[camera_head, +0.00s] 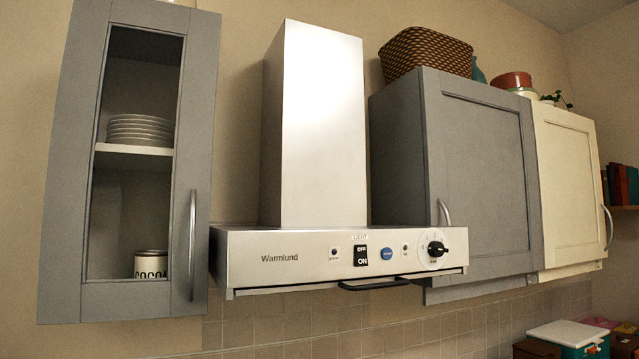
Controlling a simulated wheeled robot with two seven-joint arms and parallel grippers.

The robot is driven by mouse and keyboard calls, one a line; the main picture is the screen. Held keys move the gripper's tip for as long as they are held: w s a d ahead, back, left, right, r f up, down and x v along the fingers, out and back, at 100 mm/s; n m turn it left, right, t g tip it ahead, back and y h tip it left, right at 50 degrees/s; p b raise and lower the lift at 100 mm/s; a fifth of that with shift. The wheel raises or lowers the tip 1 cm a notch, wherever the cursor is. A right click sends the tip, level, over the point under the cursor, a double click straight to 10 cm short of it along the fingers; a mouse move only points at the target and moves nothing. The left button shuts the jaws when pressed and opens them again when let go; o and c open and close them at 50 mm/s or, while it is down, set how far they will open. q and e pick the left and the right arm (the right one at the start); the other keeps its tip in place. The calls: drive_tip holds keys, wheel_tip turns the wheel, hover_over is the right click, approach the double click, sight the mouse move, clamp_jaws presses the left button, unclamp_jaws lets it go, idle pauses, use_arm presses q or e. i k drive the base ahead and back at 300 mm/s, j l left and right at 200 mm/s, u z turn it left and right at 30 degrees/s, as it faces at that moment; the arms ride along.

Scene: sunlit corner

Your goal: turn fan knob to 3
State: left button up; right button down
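The fan knob (437,248) is a black knob with a pointer grip on a round pale dial, near the right end of the range hood's front panel. The dial's numbers are too small to read, so I cannot tell which setting the knob is at. The steel range hood (300,247) is marked "Warmlund" and has a tall chimney. Left of the knob are a blue round button (389,255) and a black light switch (361,256) marked OFF and ON. Neither of my grippers is in view.
A grey glass-door cabinet (201,150) with plates hangs left of the hood. A grey cabinet (480,170) and a cream cabinet (568,190) hang right, close beside the knob. A black handle (373,285) sticks out under the panel. The space before the hood is clear.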

sight(435, 249)
drive_tip(key=l+z, duration=0.15)
drive_tip(key=z, duration=0.25)
drive_tip(key=i+l+z, duration=0.1)
drive_tip(key=z, duration=0.3)
drive_tip(key=l+z, duration=0.1)
drive_tip(key=z, duration=0.3)
drive_tip(key=i+l+z, duration=0.1)
drive_tip(key=z, duration=0.25)
